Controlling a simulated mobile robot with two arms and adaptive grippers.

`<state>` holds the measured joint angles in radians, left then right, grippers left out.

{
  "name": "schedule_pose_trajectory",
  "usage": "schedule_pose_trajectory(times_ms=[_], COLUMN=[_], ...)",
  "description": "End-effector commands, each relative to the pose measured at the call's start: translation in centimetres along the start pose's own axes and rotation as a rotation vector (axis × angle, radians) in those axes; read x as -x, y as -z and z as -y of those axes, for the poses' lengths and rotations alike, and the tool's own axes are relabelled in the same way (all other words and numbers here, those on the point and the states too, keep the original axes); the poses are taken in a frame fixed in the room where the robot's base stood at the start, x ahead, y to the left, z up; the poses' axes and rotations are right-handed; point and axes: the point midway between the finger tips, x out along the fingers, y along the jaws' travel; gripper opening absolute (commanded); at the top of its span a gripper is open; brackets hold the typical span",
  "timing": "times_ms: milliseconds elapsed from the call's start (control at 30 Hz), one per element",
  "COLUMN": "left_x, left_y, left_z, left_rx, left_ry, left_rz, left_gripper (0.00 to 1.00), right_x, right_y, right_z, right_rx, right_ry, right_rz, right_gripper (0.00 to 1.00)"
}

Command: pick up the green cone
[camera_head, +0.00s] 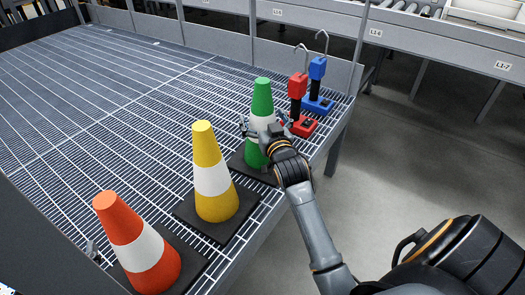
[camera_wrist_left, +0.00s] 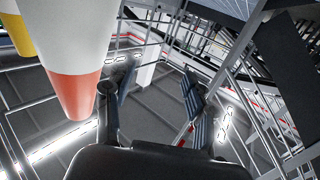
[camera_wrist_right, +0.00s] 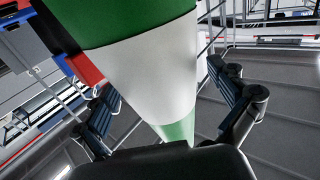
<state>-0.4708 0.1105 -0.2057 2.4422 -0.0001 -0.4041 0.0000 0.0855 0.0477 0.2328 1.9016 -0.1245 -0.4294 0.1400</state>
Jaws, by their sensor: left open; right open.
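The green cone (camera_head: 262,98), with a white band, stands upright on a dark square base at the near edge of the grated deck. My right gripper (camera_head: 265,128) is at its white band, with its fingers open. In the right wrist view the green cone (camera_wrist_right: 145,65) passes between the two spread fingers, with a gap beside the right finger. Contact with the left finger is unclear. My left gripper (camera_wrist_left: 160,75) is open and empty in the left wrist view, with the orange cone (camera_wrist_left: 75,95) left of its left finger.
The yellow cone (camera_head: 212,175) and the orange cone (camera_head: 138,240) stand nearer in the same row. Red (camera_head: 298,100) and blue (camera_head: 318,80) hooked devices stand just behind the green cone. Grating left of the cones is clear. A roller shelf (camera_head: 440,40) is at the back.

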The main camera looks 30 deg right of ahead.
Motion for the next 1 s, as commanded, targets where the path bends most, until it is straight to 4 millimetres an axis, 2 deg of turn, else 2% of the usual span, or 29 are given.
schedule_pose_trajectory(times_ms=[33, 67, 467, 867, 1000], left_x=[0.0, 0.0, 0.0, 0.0, 0.5], left_y=[0.0, 0.0, 0.0, -0.2, -2.1], left_z=[0.0, 0.0, 0.0, 0.0, 0.4], left_rx=[0.000, 0.000, 0.000, 0.000, -0.002], left_ry=[0.000, 0.000, 0.000, 0.001, 0.009], left_rz=[0.001, 0.001, 0.002, 0.023, 0.123], left_gripper=[0.55, 0.55, 0.55, 0.55, 0.55], right_x=[0.0, 0.0, 0.0, 0.0, 0.0], right_y=[0.0, 0.0, 0.0, 0.7, 1.7], right_z=[0.0, 0.0, 0.0, 0.0, 0.0], right_rx=[0.000, 0.000, 0.000, 0.000, 0.000], right_ry=[0.000, 0.000, 0.000, 0.000, 0.000], right_rz=[0.000, 0.000, 0.000, -0.006, -0.007], right_gripper=[0.95, 0.89, 0.07, 0.06, 0.06])
